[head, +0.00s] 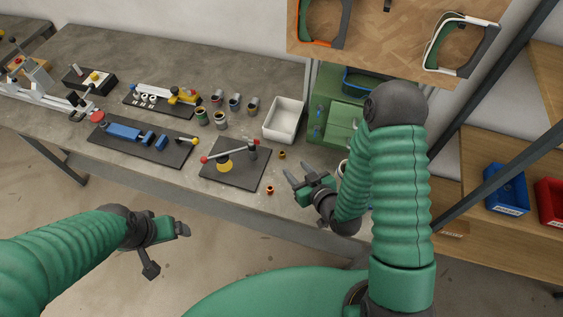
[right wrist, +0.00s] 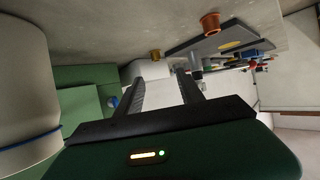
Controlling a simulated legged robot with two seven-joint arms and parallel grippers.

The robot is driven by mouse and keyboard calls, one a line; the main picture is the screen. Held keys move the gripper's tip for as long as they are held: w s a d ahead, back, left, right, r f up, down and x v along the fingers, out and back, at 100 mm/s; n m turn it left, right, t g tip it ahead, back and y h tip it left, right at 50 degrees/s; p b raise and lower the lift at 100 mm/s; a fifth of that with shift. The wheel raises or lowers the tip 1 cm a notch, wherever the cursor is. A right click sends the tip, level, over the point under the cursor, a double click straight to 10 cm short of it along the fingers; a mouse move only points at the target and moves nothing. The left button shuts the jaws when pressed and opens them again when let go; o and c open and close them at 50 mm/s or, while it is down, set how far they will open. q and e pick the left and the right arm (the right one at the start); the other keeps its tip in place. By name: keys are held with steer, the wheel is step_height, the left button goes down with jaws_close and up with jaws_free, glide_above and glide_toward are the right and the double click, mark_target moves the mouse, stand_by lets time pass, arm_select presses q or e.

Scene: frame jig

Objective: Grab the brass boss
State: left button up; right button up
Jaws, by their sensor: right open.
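The brass boss (head: 282,155) is a small yellow-brown cylinder on the grey bench, right of the dark plate with the red-tipped lever. It also shows in the right wrist view (right wrist: 155,55), beyond the fingertips and apart from them. A similar copper-orange piece (head: 270,189) stands nearer the bench's front edge; it shows larger in the right wrist view (right wrist: 210,22). My right gripper (head: 299,171) is open and empty, just right of both pieces. My left gripper (head: 183,229) is in front of the bench, away from both pieces; its jaw gap is unclear.
The dark lever plate (head: 236,176) lies left of the boss. A white bin (head: 284,120) and green cabinet (head: 340,122) stand behind. Several metal cups (head: 220,118) are farther left. A pale cylinder shows close by in the right wrist view (right wrist: 22,85).

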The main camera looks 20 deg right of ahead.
mark_target(283, 155)
steer(key=b+x, duration=0.4)
steer(key=shift+d+f, duration=0.1)
steer(key=shift+f, duration=0.15)
steer(key=x, duration=0.7)
steer(key=shift+w+d+f+p, duration=0.15)
steer(key=shift+w+d+p, duration=0.1)
steer(key=shift+p, duration=0.15)
arm_select(q)
steer(key=x, duration=0.2)
steer(key=s+x, duration=0.1)
steer(key=x, duration=0.2)
steer(key=shift+d, duration=0.1)
arm_select(e)
steer(key=shift+s, duration=0.1)
jaws_close()
